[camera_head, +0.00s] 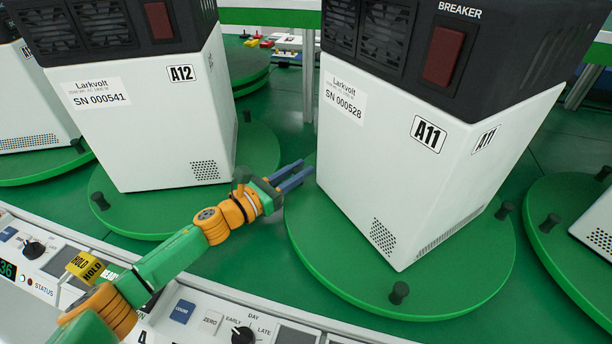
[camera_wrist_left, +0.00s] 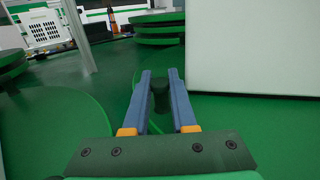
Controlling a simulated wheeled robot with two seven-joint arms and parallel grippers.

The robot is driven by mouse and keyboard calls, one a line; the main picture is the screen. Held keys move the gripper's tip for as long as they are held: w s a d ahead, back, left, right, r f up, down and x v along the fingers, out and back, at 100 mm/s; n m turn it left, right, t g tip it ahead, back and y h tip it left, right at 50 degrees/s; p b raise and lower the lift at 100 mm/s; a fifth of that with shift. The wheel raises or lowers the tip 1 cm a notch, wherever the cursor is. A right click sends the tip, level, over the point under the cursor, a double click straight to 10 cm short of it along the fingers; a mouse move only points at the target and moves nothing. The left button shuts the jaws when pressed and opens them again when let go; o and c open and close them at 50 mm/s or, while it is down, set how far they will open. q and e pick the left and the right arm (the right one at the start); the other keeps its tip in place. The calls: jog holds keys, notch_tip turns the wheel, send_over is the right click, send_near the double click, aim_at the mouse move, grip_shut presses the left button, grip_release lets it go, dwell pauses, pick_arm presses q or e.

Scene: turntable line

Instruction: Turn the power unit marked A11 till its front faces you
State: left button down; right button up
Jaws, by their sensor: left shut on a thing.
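The power unit A11 (camera_head: 390,170) is a white box with a black top. It stands on a round green turntable (camera_head: 330,262), with a corner edge towards me. Its face with vents, red breaker switch and serial label looks to the front left; another A11 label is on the right face. My left gripper (camera_head: 300,176) is at the turntable's left rim. In the left wrist view, its blue fingers (camera_wrist_left: 161,100) are shut on a dark peg (camera_wrist_left: 160,92) beside a white box wall (camera_wrist_left: 250,48). The turntable's front peg (camera_head: 399,292) is free. My right gripper is not in view.
Power unit A12 (camera_head: 150,130) stands on its own turntable (camera_head: 130,215) to the left. Another turntable (camera_head: 560,240) is at the right edge. A control panel with knobs and buttons (camera_head: 215,318) runs along the front. My left arm reaches over it.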

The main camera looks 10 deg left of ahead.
pick_arm(q)
jog(key=c, duration=0.7)
grip_release()
jog(key=shift+s, duration=0.1)
jog(key=shift+c, duration=0.2)
jog(key=shift+f, duration=0.1)
jog(key=shift+a, duration=0.1)
jog(key=v, duration=0.7)
jog(key=shift+b, duration=0.4)
